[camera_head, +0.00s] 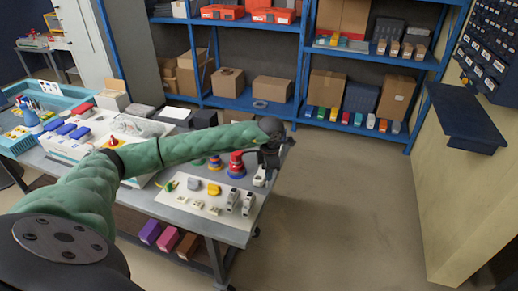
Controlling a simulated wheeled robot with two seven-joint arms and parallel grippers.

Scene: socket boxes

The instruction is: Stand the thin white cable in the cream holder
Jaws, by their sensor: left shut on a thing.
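My left gripper (270,157) is at the end of the green arm that reaches in from the left. It is over the right end of the grey table (226,232), small and dark in the view. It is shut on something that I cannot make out. A small white piece (260,177) shows just below it, on or above the white mat (180,208); I cannot tell whether they touch. I cannot clearly pick out the thin white cable or the cream holder. My arm hides part of the table. My right gripper is not in view.
White socket blocks (248,204) and a yellow piece (214,190) lie on the mat. A red and blue stacked piece (236,165) stands behind it. Open floor (345,200) lies right of the table.

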